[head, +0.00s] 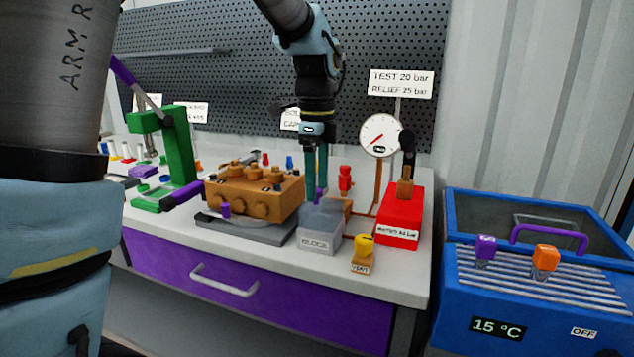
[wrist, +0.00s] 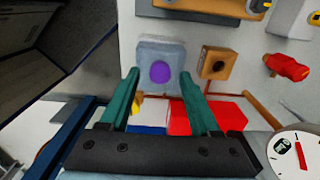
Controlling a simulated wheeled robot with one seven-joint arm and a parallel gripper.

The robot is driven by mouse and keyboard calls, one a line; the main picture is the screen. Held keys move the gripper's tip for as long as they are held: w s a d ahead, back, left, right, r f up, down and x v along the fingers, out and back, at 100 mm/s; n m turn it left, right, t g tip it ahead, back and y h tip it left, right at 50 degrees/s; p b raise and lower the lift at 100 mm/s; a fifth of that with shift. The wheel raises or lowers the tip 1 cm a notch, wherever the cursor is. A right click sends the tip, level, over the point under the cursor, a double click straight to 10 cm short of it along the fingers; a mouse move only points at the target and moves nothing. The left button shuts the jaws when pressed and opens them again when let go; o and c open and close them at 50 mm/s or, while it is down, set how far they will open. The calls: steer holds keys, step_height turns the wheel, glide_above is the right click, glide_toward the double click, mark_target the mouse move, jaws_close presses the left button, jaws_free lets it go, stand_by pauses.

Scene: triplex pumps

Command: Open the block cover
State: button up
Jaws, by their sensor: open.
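The block (head: 319,242) is a small grey box labelled BLOCK near the bench's front edge. Its cover (head: 321,216) is grey-blue and sits on top of the box. A purple knob (head: 319,195) stands on the cover. In the wrist view the cover (wrist: 178,53) is a pale square with the round purple knob (wrist: 160,71) at its middle. My gripper (head: 316,198) points down over the cover, open, with its teal fingers either side of the knob. The fingers (wrist: 160,76) show a gap to the knob on both sides. Contact with the cover cannot be told.
A brown pump body (head: 262,202) stands left of the block. A yellow-topped valve (head: 363,247) is in front right. A red box (head: 400,218) and a gauge (head: 380,136) are to the right. A green press (head: 178,155) is farther left; a blue bath (head: 465,300) stands right.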

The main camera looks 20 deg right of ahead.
steer(key=shift+f, duration=0.25)
jaws_close()
stand_by(0.4)
stand_by(0.9)
